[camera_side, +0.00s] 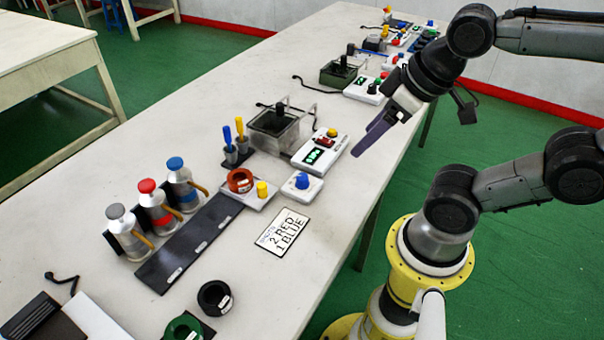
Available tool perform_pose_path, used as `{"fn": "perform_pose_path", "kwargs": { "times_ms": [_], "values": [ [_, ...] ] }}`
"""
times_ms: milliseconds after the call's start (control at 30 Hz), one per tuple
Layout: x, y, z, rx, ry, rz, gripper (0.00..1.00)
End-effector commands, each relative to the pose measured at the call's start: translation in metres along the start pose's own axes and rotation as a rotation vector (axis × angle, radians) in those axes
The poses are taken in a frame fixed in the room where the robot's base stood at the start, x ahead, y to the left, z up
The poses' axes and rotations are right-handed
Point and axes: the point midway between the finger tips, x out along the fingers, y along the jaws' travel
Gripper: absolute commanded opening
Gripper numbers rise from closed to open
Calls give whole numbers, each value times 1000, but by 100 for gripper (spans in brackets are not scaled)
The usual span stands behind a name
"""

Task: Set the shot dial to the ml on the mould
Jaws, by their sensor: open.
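My gripper (372,138) hangs in the air at the right of the table, its long dark fingers pointing down-left and holding nothing. Below and left of it is a white box (301,195) with a blue knob (302,180). A longer white unit (304,161) with a green display, a red part and a yellow knob (332,132) lies behind it. I cannot tell which knob is the shot dial. A reddish-brown round mould (240,180) sits on a white base beside a yellow knob (262,189). Its small white label and the display digits are too small to read.
A card (283,231) reads "SHOTS 2 RED 1 BLUE". Grey-, red- and blue-capped bottles (131,242) stand left by a dark strip (186,246). Black (214,297) and green (185,328) rings lie in front. A clear-walled tank (274,133) and two screwdriver-like tools (234,150) stand behind.

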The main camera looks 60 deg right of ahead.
Motion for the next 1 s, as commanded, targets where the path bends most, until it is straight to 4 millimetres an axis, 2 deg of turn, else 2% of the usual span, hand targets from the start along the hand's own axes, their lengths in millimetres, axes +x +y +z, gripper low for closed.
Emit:
{"fn": "perform_pose_path", "kwargs": {
  "times_ms": [133, 233, 433, 567, 700, 900, 1000],
  "values": [
    [-7, 0, -8, -135, 3, 0, 66],
    [-8, 2, -26, -264, -32, -3, 66],
    [5, 7, -61, -464, -139, -31, 66],
    [27, 12, -86, -573, -231, -68, 66],
    [60, 19, -106, -647, -331, -117, 66],
    [99, 27, -114, -639, -431, -160, 66],
    [108, 28, -110, -632, -460, -172, 66]
  ]
}}
